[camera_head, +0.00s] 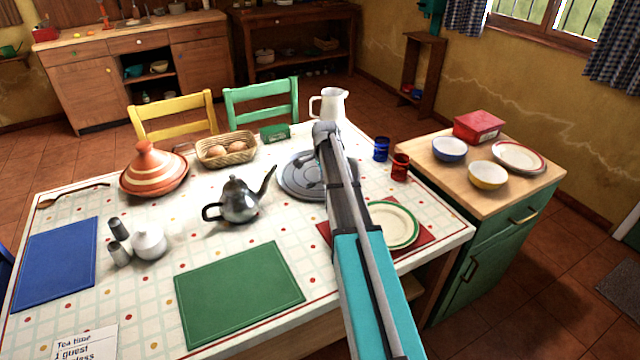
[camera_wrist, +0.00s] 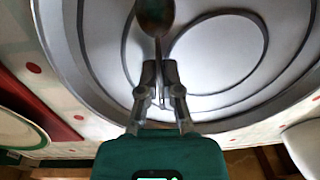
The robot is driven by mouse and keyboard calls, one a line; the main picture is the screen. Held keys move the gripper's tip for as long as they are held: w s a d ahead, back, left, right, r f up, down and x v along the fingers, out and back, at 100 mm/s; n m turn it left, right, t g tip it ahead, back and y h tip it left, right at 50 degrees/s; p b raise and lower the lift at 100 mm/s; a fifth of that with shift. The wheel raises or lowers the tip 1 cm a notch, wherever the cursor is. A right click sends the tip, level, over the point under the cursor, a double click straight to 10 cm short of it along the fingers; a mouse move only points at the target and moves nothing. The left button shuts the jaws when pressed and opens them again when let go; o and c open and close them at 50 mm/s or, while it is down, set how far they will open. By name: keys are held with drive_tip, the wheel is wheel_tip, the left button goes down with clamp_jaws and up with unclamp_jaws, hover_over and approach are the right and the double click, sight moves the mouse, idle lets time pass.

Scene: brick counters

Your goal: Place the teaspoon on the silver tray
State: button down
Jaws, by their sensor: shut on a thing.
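The silver tray (camera_head: 292,180) is a round grey disc on the checked table, and it fills most of the wrist view (camera_wrist: 99,70). My gripper (camera_wrist: 160,92) is shut on the handle of the teaspoon (camera_wrist: 156,16), whose dark bowl points away from the fingers, over the tray. I cannot tell whether the spoon touches the tray. In the head view my arm reaches over the table to the tray, and the spoon and fingertips are hidden behind it.
A teapot (camera_head: 240,201) stands left of the tray, a white pitcher (camera_head: 328,105) behind it. Blue (camera_head: 381,149) and red (camera_head: 400,167) cups stand to the right. A plate (camera_head: 392,226) lies on a red mat in front. A green mat (camera_head: 238,293) is bare.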

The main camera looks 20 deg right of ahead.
drive_tip(key=shift+f, duration=0.15)
drive_tip(key=c, duration=1.3)
unclamp_jaws()
drive_tip(key=o, duration=0.5)
wheel_tip(320, 180, up, 12)
drive_tip(key=p, duration=1.2)
drive_tip(key=shift+s, duration=0.35)
drive_tip(key=shift+a, duration=0.1)
